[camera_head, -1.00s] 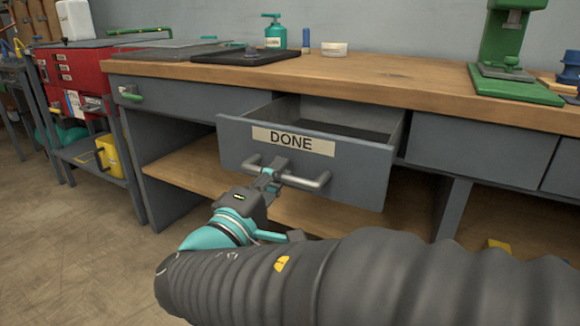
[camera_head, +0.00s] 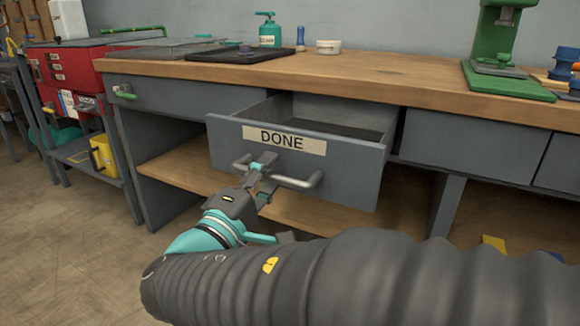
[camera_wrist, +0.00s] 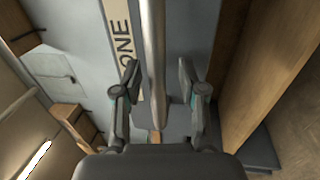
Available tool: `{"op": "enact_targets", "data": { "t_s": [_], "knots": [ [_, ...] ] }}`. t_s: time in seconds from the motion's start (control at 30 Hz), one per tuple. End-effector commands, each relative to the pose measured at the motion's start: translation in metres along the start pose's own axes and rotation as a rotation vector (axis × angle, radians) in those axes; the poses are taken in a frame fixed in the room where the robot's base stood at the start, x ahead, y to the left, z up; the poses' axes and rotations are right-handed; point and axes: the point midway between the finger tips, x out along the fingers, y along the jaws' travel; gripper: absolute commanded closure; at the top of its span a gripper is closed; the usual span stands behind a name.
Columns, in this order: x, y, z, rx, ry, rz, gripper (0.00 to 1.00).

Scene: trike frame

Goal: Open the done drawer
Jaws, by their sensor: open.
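The done drawer (camera_head: 350,160) is a grey drawer under the wooden bench top, with a cream DONE label (camera_head: 284,139). It stands pulled out, and its empty-looking inside shows from above. Its grey bar handle (camera_head: 295,181) runs across the front below the label. My gripper (camera_head: 262,168) is at the left part of the handle in the head view. In the wrist view my gripper (camera_wrist: 158,88) is open, with one finger on each side of the handle bar (camera_wrist: 153,50). The fingers look apart from the bar. The label also shows there (camera_wrist: 122,35).
A closed grey drawer (camera_head: 468,142) is to the right. A red cabinet (camera_head: 75,68) and yellow container (camera_head: 103,155) stand at left.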

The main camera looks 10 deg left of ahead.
Motion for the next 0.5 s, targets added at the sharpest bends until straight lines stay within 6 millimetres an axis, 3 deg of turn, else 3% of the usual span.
{"op": "enact_targets", "data": {
  "t_s": [0.23, 0.5],
  "knots": [
    [-0.02, 0.0, -0.001, 0.001, 0.003, 0.0, 0.59],
    [-0.071, 0.0, -0.002, 0.0, 0.007, 0.0, 0.59]
  ]
}}
